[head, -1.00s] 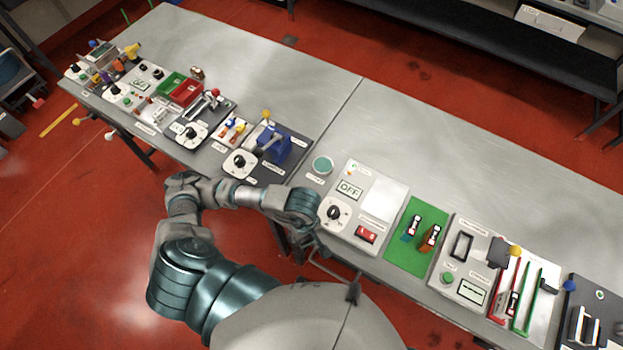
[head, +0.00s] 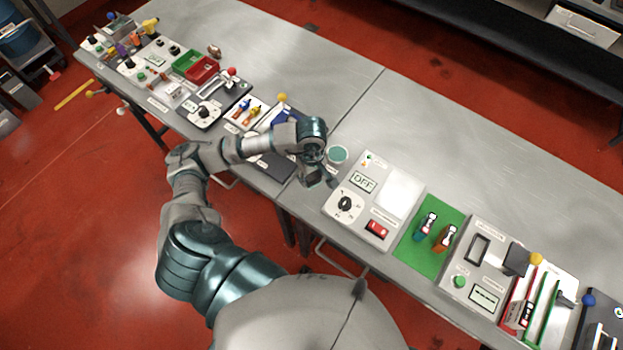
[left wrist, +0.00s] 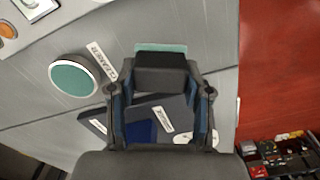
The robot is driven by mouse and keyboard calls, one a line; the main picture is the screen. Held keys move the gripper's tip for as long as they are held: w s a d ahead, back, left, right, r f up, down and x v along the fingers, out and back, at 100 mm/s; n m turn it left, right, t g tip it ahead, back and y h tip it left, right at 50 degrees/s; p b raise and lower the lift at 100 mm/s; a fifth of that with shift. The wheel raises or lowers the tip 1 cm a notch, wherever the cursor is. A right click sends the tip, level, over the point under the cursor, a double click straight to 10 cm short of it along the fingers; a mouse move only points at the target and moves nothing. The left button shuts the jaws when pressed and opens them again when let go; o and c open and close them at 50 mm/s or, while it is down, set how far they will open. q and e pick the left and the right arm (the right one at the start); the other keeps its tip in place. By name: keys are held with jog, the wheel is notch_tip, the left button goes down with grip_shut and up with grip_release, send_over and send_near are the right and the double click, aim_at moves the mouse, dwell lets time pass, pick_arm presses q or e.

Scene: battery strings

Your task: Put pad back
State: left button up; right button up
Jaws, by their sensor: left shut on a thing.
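My left gripper (head: 316,172) is over the near edge of the bench, just left of the round teal-topped cleaner dish (head: 337,154). The round dish (left wrist: 72,78) lies to the left of the gripper there, beside a label reading CLEANER (left wrist: 101,62). The pad is apart from the dish in that view. My right gripper is not in view.
A grey panel with a dial and red switch (head: 377,228) stands right of the dish. A green mat (head: 423,258) with two small batteries lies beyond it. Coloured bins (head: 203,69) and devices fill the left side. The back of the bench is clear.

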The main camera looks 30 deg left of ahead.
aim_at(311, 181)
pick_arm(q)
jog(key=shift+f, duration=1.8)
jog(key=o, duration=1.1)
jog(key=shift+p, duration=0.3)
notch_tip(311, 181, up, 12)
jog(key=shift+b, duration=0.35)
